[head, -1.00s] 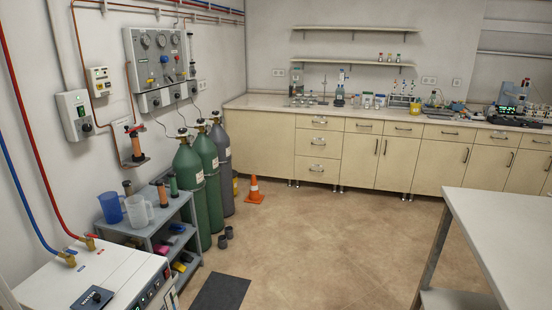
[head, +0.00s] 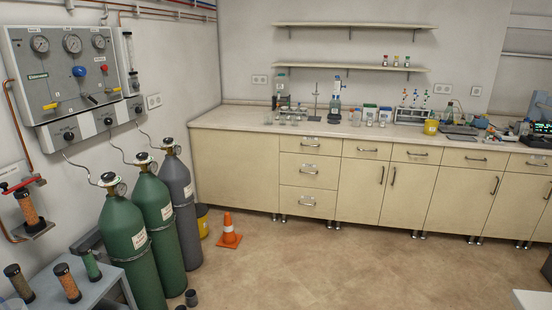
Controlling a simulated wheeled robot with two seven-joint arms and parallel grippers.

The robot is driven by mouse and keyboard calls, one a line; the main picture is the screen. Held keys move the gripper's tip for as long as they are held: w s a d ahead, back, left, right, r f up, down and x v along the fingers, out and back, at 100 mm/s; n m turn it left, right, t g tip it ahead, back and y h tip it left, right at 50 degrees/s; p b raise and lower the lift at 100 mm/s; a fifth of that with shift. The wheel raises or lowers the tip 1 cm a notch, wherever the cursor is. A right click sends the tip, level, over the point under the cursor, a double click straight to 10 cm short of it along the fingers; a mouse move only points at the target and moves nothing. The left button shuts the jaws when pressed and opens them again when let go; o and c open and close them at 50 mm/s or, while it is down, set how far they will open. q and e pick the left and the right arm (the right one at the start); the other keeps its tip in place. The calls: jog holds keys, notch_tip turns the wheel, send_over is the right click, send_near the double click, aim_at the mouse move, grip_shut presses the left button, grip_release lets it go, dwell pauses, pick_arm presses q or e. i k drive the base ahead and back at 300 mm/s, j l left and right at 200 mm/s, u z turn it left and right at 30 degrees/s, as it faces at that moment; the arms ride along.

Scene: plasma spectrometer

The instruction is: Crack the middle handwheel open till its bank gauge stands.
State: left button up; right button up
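Three gas cylinders stand in a row by the left wall: a green one in front (head: 127,245), a green one in the middle (head: 156,215) and a grey one at the back (head: 181,205). The middle cylinder has a dark handwheel (head: 143,158) on top, with a small round gauge beside it. A grey gauge panel (head: 55,85) hangs on the wall above, with three round gauges; its middle gauge (head: 72,43) is too small to read. Thin hoses run from the panel to the cylinders. Neither of my grippers is in view.
A grey cart (head: 75,292) with upright tubes stands at the lower left, in front of the cylinders. An orange cone (head: 229,232) stands on the floor right of the grey cylinder. A long bench (head: 330,185) lines the back wall. The floor in the middle is clear.

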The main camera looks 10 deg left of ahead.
aim_at(143, 155)
jog(key=i+u, duration=0.25)
jog(key=i, duration=0.2)
jog(key=i+u, duration=0.3)
jog(key=i, duration=0.2)
jog(key=i+l+u, duration=0.25)
jog(key=i, duration=0.2)
jog(key=i+l+u, duration=0.1)
jog(key=i+u, duration=0.15)
jog(key=i, duration=0.2)
jog(key=i+u, duration=0.7)
jog(key=i+l+u, duration=0.2)
jog(key=i+u, duration=0.15)
jog(key=i+j, duration=0.1)
jog(key=i, duration=0.25)
jog(key=j+u, duration=0.05)
